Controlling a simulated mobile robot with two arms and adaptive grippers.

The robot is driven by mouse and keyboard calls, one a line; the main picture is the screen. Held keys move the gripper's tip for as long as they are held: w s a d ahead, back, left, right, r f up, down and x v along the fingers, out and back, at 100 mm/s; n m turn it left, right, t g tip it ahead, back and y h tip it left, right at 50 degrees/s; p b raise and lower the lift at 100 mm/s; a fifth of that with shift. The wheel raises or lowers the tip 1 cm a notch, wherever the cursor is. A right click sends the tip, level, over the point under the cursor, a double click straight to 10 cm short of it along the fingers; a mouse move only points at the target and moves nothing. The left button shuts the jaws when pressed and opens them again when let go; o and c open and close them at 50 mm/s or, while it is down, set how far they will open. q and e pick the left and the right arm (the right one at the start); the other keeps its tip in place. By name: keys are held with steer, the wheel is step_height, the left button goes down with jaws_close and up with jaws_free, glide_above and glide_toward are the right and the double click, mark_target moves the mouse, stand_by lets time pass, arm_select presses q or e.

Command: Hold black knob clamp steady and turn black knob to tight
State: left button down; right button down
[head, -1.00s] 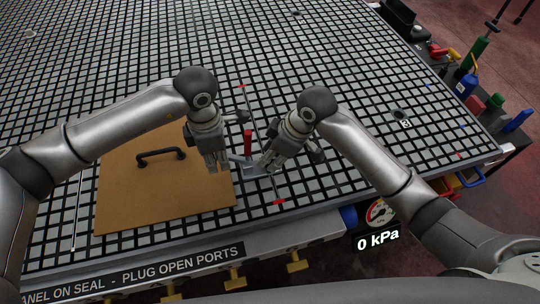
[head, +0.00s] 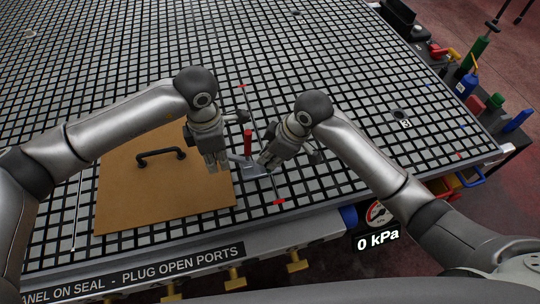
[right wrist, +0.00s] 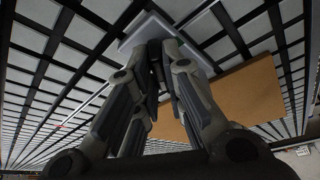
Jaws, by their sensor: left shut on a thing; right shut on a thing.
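The clamp has a grey metal base (head: 254,170) and an upright red handle (head: 248,142), beside the right edge of the brown panel. My left gripper (head: 218,168) points down at the clamp's left side, over the panel edge, and is shut on the clamp; its fingers hide the contact. My right gripper (head: 264,163) reaches in from the right, shut at the clamp's base. In the right wrist view its fingers close around a dark part, which looks like the black knob (right wrist: 156,55), above the pale base plate (right wrist: 195,28). The knob is mostly hidden by the fingers.
The brown panel (head: 120,200) with a black handle (head: 160,154) lies on the gridded table (head: 330,200). A thin rod with red ends (head: 279,202) lies close to my right gripper. A gauge reading 0 kPa (head: 378,239) is at the front edge. Tools stand at the right.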

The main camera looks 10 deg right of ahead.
steer(key=shift+m, duration=0.3)
steer(key=m, duration=0.2)
steer(key=m+t, duration=0.1)
steer(key=shift+a+m+t+h, duration=0.15)
steer(key=shift+m+t+h, duration=0.15)
steer(key=shift+m+h, duration=0.1)
steer(key=m, duration=0.2)
steer(key=m+t+h, duration=0.1)
steer(key=m, duration=0.1)
steer(key=shift+s+m+h, duration=0.1)
steer(key=shift+m+h, duration=0.2)
steer(key=c, duration=1.5)
jaws_free()
steer(key=shift+r, duration=0.1)
